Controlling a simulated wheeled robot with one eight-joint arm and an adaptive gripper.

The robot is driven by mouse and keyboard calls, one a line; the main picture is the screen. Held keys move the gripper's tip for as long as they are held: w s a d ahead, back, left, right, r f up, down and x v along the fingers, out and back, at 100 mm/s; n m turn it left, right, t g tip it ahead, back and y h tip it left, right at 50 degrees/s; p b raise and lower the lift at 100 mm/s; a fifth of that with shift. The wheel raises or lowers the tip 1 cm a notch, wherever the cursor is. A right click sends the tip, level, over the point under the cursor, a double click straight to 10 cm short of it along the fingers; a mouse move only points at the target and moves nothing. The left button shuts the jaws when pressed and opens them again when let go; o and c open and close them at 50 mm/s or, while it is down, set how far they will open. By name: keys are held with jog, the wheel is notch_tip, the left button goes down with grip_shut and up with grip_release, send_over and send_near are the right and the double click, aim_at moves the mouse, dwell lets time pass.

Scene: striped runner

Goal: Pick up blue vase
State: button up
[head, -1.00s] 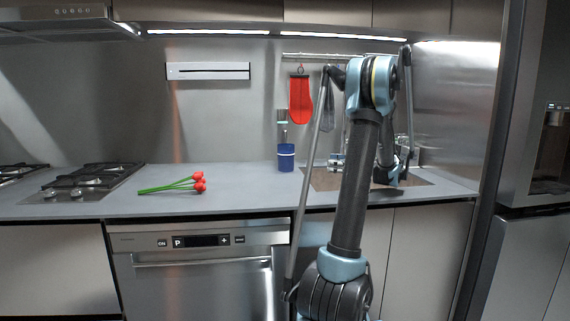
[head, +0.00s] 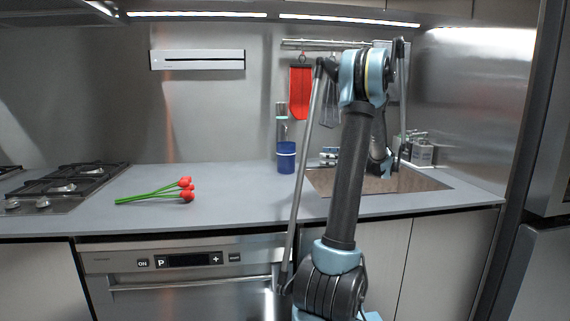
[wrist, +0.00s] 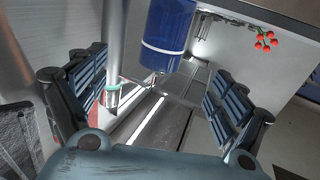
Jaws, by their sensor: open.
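The blue vase (head: 286,158), a dark blue cylinder with a thin pale band, stands upright on the grey counter, left of the sink. In the wrist view the blue vase (wrist: 168,32) shows at the top, seemingly upside down, beyond the space between the fingers. My gripper (wrist: 155,100) is open, with one ridged finger pad at each side and nothing held between them. In the head view my gripper is mostly hidden behind my arm, over the sink and to the right of the vase.
Red flowers with green stems (head: 165,191) lie on the counter (head: 235,200) left of the vase. The sink (head: 415,181) is to the right, a gas hob (head: 70,185) to the left.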

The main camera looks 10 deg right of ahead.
aim_at(286, 154)
jog(key=x, duration=1.1)
jog(key=shift+s+x, duration=0.15)
jog(key=shift+x, duration=1.2)
jog(key=shift+s+x, duration=0.2)
jog(key=shift+x, duration=1.1)
jog(key=shift+a+f, duration=0.15)
jog(key=c, duration=2)
jog(key=shift+o, duration=0.2)
